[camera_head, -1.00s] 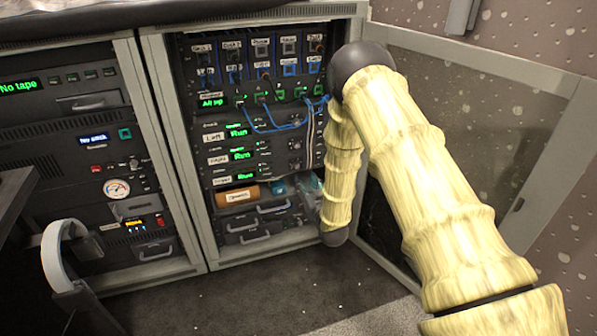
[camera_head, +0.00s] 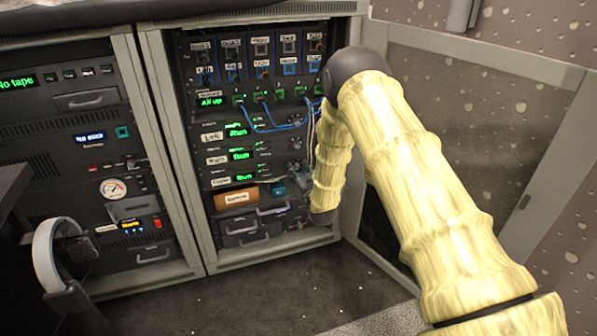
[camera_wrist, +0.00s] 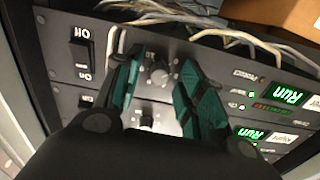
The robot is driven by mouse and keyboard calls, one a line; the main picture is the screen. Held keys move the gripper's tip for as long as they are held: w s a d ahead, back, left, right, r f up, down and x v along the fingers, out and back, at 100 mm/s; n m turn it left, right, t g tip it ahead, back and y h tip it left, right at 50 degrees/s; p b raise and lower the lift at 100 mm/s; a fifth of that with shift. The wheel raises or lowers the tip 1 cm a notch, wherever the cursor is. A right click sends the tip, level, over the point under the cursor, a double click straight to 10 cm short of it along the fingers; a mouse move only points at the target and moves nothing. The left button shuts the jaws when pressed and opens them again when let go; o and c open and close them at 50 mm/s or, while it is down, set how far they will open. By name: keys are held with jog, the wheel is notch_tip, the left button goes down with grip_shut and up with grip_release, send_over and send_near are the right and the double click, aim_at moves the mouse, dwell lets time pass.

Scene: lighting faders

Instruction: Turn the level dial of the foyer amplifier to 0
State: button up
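The foyer amplifier (camera_head: 241,179) is the lowest of the stacked amplifiers in the open rack, with a lit green "Run" display. In the wrist view its dark panel (camera_wrist: 217,65) appears upside down, with the "Run" display at the right. A grey round dial (camera_wrist: 158,75) sits on this panel, left of the display. My gripper (camera_wrist: 160,62) is open, with its green-padded fingertips on either side of the dial. I cannot tell whether they touch it. The dial's scale and setting are not readable. In the head view my arm hides the gripper and dial.
An Off/On rocker switch (camera_wrist: 82,52) is left of the fingers. Pale cables (camera_wrist: 205,30) run along the panel edge. Another amplifier with a similar knob (camera_wrist: 146,121) adjoins it. Blue patch cables (camera_head: 270,124) hang above, and the open rack door (camera_head: 480,130) stands at the right.

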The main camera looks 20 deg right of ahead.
grip_shut()
jog(key=shift+n+p, duration=0.4)
jog(key=shift+p, duration=0.25)
jog(key=shift+o, duration=0.2)
grip_release()
jog(key=shift+s, duration=0.1)
jog(key=s, duration=1.1)
jog(key=shift+s+d, duration=0.15)
jog(key=shift+s, duration=0.25)
jog(key=shift+f, duration=0.15)
